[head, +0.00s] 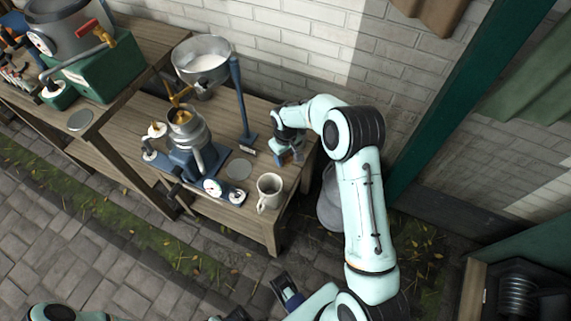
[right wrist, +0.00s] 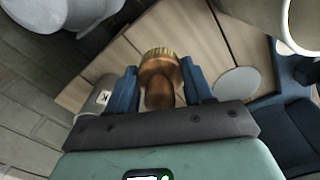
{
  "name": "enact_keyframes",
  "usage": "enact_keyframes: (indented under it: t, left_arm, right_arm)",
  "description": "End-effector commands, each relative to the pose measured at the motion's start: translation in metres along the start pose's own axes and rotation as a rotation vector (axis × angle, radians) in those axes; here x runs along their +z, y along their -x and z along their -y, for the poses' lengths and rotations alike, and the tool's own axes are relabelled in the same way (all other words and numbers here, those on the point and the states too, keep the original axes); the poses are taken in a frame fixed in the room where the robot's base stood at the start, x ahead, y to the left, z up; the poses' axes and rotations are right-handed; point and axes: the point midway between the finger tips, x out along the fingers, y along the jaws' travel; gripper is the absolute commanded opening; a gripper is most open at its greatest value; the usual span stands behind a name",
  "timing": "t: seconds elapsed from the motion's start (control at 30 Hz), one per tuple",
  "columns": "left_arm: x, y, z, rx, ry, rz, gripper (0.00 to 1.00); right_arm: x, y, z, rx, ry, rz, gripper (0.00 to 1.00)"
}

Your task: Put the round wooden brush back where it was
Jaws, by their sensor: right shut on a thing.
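The round wooden brush (right wrist: 160,72) is brown with a golden bristled rim. In the right wrist view it sits between the two blue fingers of my right gripper (right wrist: 160,88), which is shut on it. In the head view my right gripper (head: 290,157) is low over the right back part of the wooden table (head: 222,213), and the brush is mostly hidden by the fingers. I cannot tell whether the brush touches the tabletop. A dark and blue gripper part, seemingly my left gripper (head: 287,291), shows at the bottom; its fingers are unclear.
A white mug (head: 269,192) and a pale round disc (head: 238,169) are on the table near my right gripper. A blue post (head: 239,100) and a small labelled block (head: 248,151) are left of it. A grey can (head: 330,205) is beside the table.

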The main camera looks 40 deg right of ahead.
Motion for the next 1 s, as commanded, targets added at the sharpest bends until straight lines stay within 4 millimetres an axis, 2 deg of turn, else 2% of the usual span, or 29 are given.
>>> enact_keyframes:
  t: [0.27,0.4,0.5,0.87,0.9,0.97,1.0]
  left_arm:
    - [0.0,-0.001,0.001,0.0,0.0,0.0,0.45]
    - [0.0,-0.002,0.001,0.0,0.0,0.001,0.45]
    - [0.0,-0.003,0.001,0.0,0.0,0.001,0.45]
    - [0.0,-0.006,0.002,0.0,0.001,0.0,0.45]
    - [0.0,-0.005,0.002,0.0,0.0,0.0,0.45]
    - [0.0,-0.005,0.002,0.0,0.0,0.0,0.45]
    - [0.0,-0.005,0.002,0.0,0.0,0.0,0.45]
  right_arm:
    - [0.0,-0.023,0.0,0.0,-0.001,0.0,0.23]
    - [0.0,-0.045,0.0,0.0,-0.001,0.002,0.23]
    - [0.0,-0.055,0.0,0.0,0.0,-0.001,0.23]
    - [0.0,-0.059,0.001,0.0,-0.001,-0.001,0.23]
    - [0.0,-0.058,0.001,0.0,-0.001,-0.001,0.61]
    - [0.0,-0.058,0.001,0.0,-0.001,-0.001,0.77]
    - [0.0,-0.058,0.001,0.0,-0.001,-0.001,0.77]
